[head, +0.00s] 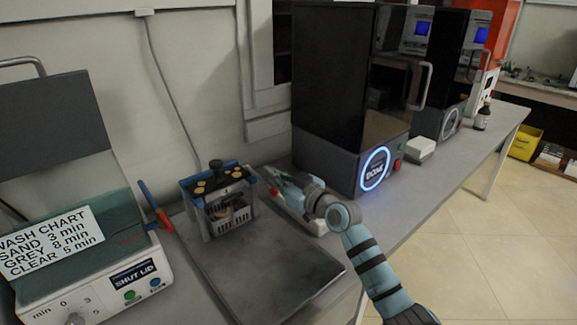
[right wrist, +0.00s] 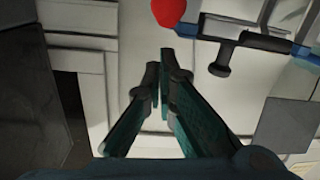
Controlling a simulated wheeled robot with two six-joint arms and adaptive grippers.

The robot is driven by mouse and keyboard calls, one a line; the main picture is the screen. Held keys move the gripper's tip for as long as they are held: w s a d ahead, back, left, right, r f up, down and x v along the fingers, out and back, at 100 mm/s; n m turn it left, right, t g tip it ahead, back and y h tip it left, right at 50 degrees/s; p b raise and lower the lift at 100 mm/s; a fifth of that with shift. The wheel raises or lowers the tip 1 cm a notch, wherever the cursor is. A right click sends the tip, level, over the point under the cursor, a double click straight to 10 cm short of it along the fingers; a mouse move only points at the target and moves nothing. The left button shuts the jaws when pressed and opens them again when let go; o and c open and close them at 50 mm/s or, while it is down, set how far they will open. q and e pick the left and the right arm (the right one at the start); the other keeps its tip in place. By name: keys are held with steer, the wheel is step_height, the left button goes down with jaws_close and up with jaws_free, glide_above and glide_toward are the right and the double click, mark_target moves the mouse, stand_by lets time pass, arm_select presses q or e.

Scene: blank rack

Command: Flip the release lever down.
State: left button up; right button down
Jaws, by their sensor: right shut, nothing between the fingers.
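The release lever is not clear as a whole. A round red knob, perhaps its end, shows at the top edge of the right wrist view (right wrist: 168,11) and as a small red spot beside the rack in the head view (head: 275,191). Its stem is hidden or out of frame. My right gripper (head: 268,174) is just right of the blue-topped rack (head: 222,217), close to the red knob. Its fingers (right wrist: 158,68) are shut and empty, and the knob appears beyond their tips. I cannot tell whether they touch it. My left gripper is not in view.
A dark knob (right wrist: 231,58) and blue bar sit right of my fingertips. A white low unit (head: 319,228) lies under my right wrist. A dark printer with a lit ring (head: 376,168) stands right; a wash unit (head: 130,270) stands left. The grey plate (head: 270,275) is bare in front.

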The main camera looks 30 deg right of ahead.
steer(key=shift+s+a+r+p, duration=0.1)
steer(key=shift+r+p, duration=0.3)
steer(key=shift+r, duration=0.5)
arm_select(q)
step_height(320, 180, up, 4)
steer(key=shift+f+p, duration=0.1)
steer(key=shift+p, duration=0.95)
arm_select(e)
steer(key=v, duration=0.9)
steer(key=shift+s, duration=0.1)
